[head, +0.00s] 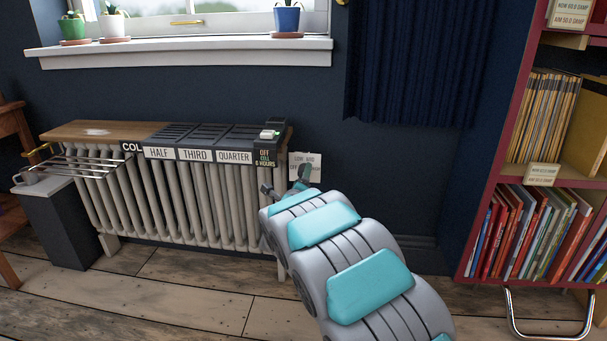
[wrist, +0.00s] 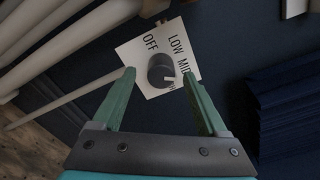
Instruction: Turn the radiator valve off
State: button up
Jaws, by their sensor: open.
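The radiator valve is a dark round knob (wrist: 159,70) on a white label plate (wrist: 133,52), seen in the wrist view. The plate reads OFF, LOW and MID, with a further label partly covered at lower right. A pale mark on the knob points toward the picture's lower right, away from OFF. My gripper (wrist: 158,76) is open and empty, its two green fingers to either side of the knob in the picture. I cannot tell whether they touch it. In the head view my gripper (head: 286,182) is at the radiator's right end, near the plate (head: 307,161); the knob is hidden there.
The white ribbed radiator (head: 190,200) stands left of my gripper, with a wooden shelf (head: 95,130) and labelled dark trays (head: 205,138) on top. A blue curtain (head: 410,70) hangs right of the window. A red bookshelf (head: 500,160) stands at right.

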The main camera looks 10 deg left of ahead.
jog(key=shift+w, duration=1.25)
grip_shut()
